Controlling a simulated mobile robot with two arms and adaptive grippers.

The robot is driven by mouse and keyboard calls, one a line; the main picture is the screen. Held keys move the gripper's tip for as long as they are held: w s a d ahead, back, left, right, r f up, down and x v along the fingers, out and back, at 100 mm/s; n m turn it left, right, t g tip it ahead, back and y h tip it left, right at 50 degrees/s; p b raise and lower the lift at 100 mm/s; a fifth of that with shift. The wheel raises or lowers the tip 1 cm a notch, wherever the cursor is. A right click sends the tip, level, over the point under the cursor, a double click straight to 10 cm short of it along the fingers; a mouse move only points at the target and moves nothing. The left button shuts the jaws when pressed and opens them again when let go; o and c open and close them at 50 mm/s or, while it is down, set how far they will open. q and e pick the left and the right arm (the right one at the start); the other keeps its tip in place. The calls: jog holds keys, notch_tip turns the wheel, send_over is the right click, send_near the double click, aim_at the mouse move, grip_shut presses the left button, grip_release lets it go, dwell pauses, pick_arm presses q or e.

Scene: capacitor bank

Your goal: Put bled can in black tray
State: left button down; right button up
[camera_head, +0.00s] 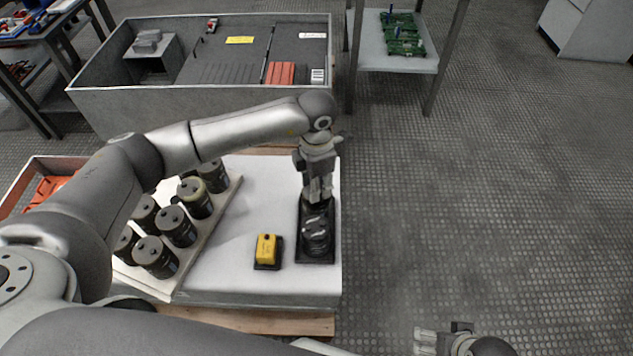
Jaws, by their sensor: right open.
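A dark can (317,238) with grey marks stands in the black tray (323,259) at the right end of the white worktop. My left gripper (318,198) points down over the tray, just behind and above this can. Whether its fingers touch anything is unclear, and so is their opening. My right gripper (421,341) is at the bottom edge, right of the worktop, open and empty. Several dark cans (177,226) stand in a light rack on the left, partly hidden by my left arm. One of them (195,198) has a yellowish-green top.
A yellow device (266,249) on a dark base sits left of the black tray. White worktop (225,262) is bare between it and the rack. A large grey bin (205,105) stands behind. A shelf with green boards (402,35) is at the back. The floor on the right is clear.

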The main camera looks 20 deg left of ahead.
jog(key=shift+r, duration=0.4)
dwell(0.8)
pick_arm(q)
jog(key=shift+f, duration=0.1)
pick_arm(e)
jog(key=shift+r, duration=0.3)
jog(key=shift+r, duration=0.2)
pick_arm(q)
jog(key=shift+f+b, duration=0.1)
jog(key=shift+b, duration=0.2)
pick_arm(e)
jog(key=shift+s+r, duration=0.15)
pick_arm(q)
jog(key=shift+f, duration=0.1)
pick_arm(e)
jog(key=shift+d+r, duration=0.1)
jog(key=shift+r, duration=0.25)
jog(key=shift+s, duration=0.1)
pick_arm(q)
jog(key=shift+f, duration=0.1)
pick_arm(e)
jog(key=shift+r, duration=0.35)
jog(key=shift+r, duration=0.15)
